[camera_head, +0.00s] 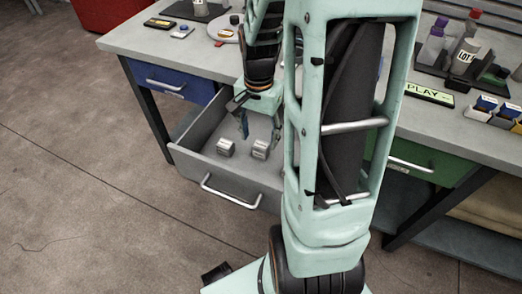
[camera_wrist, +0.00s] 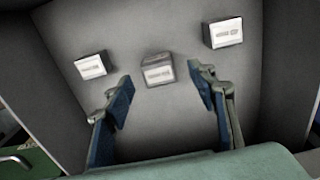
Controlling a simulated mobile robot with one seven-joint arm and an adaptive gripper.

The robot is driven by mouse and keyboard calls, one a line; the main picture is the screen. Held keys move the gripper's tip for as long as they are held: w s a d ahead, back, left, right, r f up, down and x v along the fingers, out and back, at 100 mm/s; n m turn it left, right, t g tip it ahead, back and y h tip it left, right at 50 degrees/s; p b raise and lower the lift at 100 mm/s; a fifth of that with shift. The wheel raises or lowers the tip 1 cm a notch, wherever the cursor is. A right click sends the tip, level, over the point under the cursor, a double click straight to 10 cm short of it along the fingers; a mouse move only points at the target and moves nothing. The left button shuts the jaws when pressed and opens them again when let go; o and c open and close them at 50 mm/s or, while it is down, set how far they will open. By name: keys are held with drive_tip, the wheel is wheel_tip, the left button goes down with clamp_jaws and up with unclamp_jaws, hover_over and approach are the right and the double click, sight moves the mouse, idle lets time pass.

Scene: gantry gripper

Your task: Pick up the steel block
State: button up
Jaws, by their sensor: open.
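Three small grey metal-looking blocks lie apart on the floor of an open grey drawer (camera_head: 195,133). In the wrist view they are a left block (camera_wrist: 91,66), a middle block (camera_wrist: 158,70) and a right block (camera_wrist: 223,32). Each has a pale label too small to read, so I cannot tell which is steel. In the head view two blocks show, one at left (camera_head: 226,147) and one at right (camera_head: 260,149). My gripper (camera_wrist: 161,80) is open and empty, pointing down into the drawer. In the wrist view the middle block appears between and just beyond the fingertips, with no contact visible.
The drawer walls stand close around my gripper. A blue drawer (camera_head: 170,82) at left and a green drawer (camera_head: 430,155) at right are shut. My arm hides part of the bench.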

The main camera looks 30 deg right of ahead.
sight(261, 144)
drive_tip(key=f, duration=0.1)
drive_tip(key=f+b, duration=0.1)
drive_tip(key=f, duration=0.1)
drive_tip(key=f+b, duration=0.1)
drive_tip(key=f, duration=0.1)
drive_tip(key=shift+d+f, duration=0.1)
drive_tip(key=shift+d, duration=0.2)
drive_tip(key=shift+c, duration=0.6)
drive_tip(key=shift+w, duration=0.1)
clamp_jaws()
